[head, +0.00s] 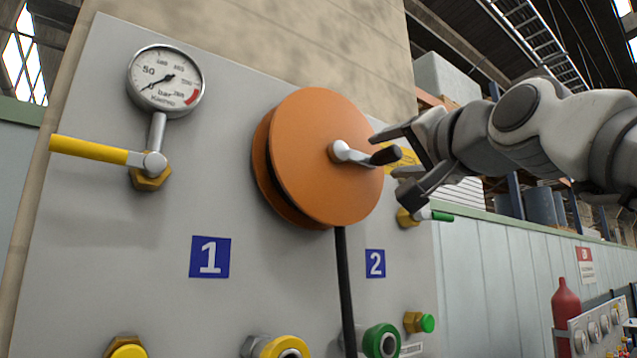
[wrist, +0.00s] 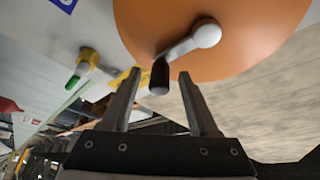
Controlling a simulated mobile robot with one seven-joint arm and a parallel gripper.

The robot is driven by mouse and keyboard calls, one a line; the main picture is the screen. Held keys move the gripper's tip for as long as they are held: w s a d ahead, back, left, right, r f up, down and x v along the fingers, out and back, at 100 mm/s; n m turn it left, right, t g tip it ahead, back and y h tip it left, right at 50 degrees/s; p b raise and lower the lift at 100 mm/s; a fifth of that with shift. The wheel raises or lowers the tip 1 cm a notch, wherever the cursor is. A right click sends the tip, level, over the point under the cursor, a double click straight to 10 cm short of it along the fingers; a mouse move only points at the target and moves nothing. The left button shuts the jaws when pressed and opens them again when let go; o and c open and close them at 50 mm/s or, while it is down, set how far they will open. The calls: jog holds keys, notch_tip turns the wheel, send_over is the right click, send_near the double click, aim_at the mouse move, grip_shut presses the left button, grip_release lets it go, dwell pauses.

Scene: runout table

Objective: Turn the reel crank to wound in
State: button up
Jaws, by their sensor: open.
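The orange reel (head: 315,170) is mounted on the grey panel, with a dark hose hanging from it. Its crank has a silver arm (head: 345,154) and a black handle (head: 386,155) that points right in the head view. My gripper (head: 390,160) is open, with its fingers on either side of the handle's end and reaching toward the reel. I cannot tell whether a finger touches the handle.
The panel (head: 120,230) carries a gauge (head: 165,80), a yellow lever valve (head: 100,152), a green-handled valve (head: 425,215) just below my gripper, and several fittings along the bottom. A red extinguisher (head: 566,308) stands at the lower right.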

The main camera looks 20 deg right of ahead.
jog(key=shift+x, duration=0.85)
jog(key=shift+c, duration=0.3)
grip_shut()
dwell(0.6)
